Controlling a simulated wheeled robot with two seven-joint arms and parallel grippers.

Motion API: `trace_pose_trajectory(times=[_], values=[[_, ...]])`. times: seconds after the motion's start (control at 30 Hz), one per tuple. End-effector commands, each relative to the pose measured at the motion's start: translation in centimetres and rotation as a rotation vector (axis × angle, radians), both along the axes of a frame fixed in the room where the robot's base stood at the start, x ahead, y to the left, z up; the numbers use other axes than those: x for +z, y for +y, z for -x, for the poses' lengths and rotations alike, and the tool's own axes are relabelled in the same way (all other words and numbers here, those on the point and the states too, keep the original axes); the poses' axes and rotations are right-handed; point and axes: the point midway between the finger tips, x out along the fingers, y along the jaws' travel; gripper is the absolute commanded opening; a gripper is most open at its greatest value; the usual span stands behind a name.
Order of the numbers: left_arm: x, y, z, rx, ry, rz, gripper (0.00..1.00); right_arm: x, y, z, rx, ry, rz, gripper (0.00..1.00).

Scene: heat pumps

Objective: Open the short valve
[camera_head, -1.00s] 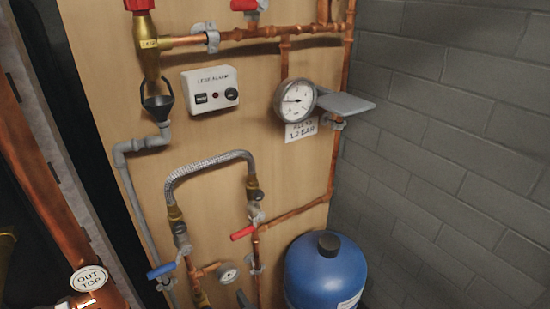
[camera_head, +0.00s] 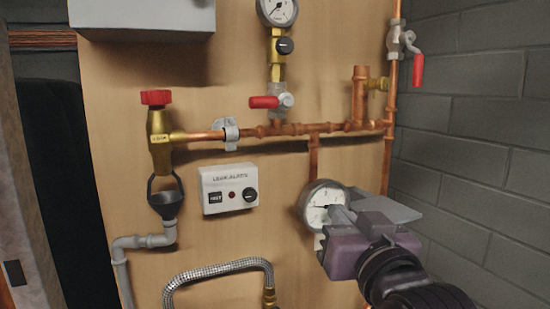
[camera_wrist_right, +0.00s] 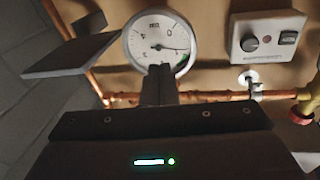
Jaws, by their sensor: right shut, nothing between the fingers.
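A valve with a red lever (camera_head: 265,102) sits on the brass fitting below the upper gauge, its lever pointing left. Another valve at upper right has a red lever (camera_head: 417,70) hanging down. I cannot tell which one is the short valve. My right gripper (camera_head: 342,214) is shut and empty in front of the lower gauge (camera_head: 318,203), below both levers and apart from them. In the right wrist view its fingers (camera_wrist_right: 159,84) overlap the lower edge of the gauge (camera_wrist_right: 160,42); contact cannot be told. My left gripper is not in view.
A copper pipe (camera_head: 340,127) runs across the board. A leak alarm box (camera_head: 229,188) is left of the gauge. A red-capped brass valve (camera_head: 160,135) stands above a black funnel (camera_head: 165,203). A grey plate (camera_head: 385,208) juts out beside the gripper; a block wall (camera_head: 480,150) bounds the right.

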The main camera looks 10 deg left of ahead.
Motion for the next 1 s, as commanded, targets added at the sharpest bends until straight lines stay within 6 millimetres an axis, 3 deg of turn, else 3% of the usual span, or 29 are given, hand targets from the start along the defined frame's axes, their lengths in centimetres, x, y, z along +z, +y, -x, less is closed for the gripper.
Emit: trace_pose_trajectory(times=[0.03,0.2,0.4,0.6,1.0], values=[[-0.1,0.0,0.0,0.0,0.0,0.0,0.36,2.9,0.8,1.4,0.022,-0.072,-0.018,0.0],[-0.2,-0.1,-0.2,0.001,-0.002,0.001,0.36,10.5,3.1,6.5,0.095,-0.275,-0.073,0.0],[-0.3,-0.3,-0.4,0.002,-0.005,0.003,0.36,15.1,4.6,11.2,0.157,-0.419,-0.108,0.0],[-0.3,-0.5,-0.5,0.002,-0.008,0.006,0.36,16.2,5.0,12.6,0.177,-0.46,-0.117,0.0],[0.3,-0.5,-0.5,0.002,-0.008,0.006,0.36,16.7,5.2,12.2,0.175,-0.458,-0.117,0.0]])
